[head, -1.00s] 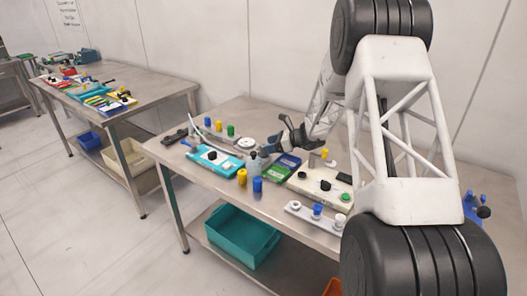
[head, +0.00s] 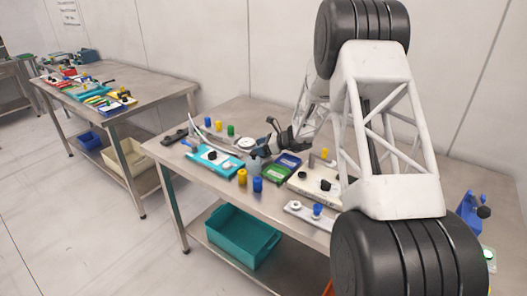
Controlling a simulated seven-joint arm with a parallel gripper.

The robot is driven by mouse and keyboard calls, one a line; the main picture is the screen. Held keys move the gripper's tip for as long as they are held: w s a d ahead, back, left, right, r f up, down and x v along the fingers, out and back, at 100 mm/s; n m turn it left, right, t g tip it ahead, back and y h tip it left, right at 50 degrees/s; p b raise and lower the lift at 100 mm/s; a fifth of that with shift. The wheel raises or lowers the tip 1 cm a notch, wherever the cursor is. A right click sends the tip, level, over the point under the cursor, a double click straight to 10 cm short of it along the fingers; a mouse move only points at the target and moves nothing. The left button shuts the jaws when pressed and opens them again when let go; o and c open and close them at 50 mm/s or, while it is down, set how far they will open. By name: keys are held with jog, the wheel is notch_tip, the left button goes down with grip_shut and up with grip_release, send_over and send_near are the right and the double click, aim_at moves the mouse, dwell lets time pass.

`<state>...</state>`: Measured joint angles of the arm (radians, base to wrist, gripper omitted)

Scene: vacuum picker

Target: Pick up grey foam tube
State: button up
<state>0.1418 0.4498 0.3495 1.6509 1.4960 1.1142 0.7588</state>
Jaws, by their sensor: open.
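My gripper (head: 259,149) is small and dark in the head view, low over the middle of the near steel table (head: 190,167). It is open, and I see nothing held in it. It hangs just right of a teal tray (head: 207,158) and left of a blue-and-green tray (head: 281,167). I cannot pick out the grey foam tube for certain. A long greyish piece (head: 213,138) lies behind the teal tray, but its material is too small to tell. My arm and gripper hide part of the table.
A yellow cylinder (head: 242,177) and a blue cylinder (head: 258,184) stand near the front edge. A white board (head: 304,182) lies right of them. Small coloured cylinders stand at the back left. A teal bin (head: 241,238) sits on the lower shelf.

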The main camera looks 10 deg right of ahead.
jog(key=c, duration=1)
jog(key=shift+r, duration=5.05)
